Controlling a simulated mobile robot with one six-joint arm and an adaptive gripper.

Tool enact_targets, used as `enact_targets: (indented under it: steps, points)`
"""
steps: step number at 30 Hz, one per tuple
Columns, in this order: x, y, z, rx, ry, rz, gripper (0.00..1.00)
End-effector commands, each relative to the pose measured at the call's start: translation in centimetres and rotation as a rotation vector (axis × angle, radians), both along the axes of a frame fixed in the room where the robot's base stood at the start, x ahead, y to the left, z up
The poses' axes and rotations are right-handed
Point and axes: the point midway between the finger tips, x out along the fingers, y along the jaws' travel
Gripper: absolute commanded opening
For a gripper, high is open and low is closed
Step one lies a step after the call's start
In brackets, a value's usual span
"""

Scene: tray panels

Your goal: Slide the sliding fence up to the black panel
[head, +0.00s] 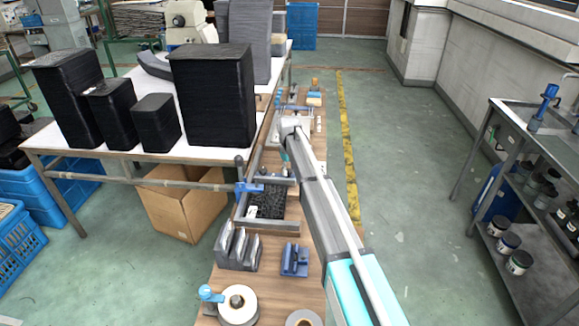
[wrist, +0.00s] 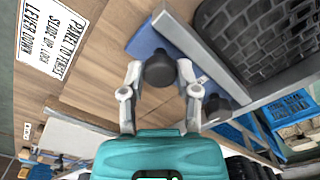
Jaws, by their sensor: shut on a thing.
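The sliding fence (wrist: 197,48) is a grey bar on a blue base with a dark round knob (wrist: 158,70). My gripper (wrist: 160,70) has a finger on each side of this knob and is shut on it. The black panel (wrist: 262,38), with a brick-like pattern, lies just beyond the bar in the wrist view. I cannot tell whether bar and panel touch. In the head view the black panel (head: 267,203) lies in a grey-edged frame on the wooden bench, and my forearm covers part of the area. A blue lever piece (head: 249,187) with an upright dark handle stands beside the frame.
A white label (wrist: 62,32) with printed instructions lies on the wood. Dark slotted blocks (head: 237,250), a blue fixture (head: 294,260) and a tape roll (head: 238,305) stand nearer on the bench. A white table with black stacks (head: 212,95) is at left.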

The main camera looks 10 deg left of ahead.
Motion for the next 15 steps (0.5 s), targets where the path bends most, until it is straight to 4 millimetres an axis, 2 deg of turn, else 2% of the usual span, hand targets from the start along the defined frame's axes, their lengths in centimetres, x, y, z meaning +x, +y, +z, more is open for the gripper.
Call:
enact_targets:
  steps: [5, 6, 11, 15]
  points:
    - [-0.23, -0.09, -0.04, -0.002, 0.006, -0.001, 0.0]
    - [-0.25, -0.09, -0.05, -0.002, 0.006, 0.0, 0.47]
    - [-0.19, -0.07, -0.04, -0.001, 0.006, 0.0, 0.77]
    - [-0.13, -0.04, -0.03, -0.001, 0.004, 0.0, 0.77]
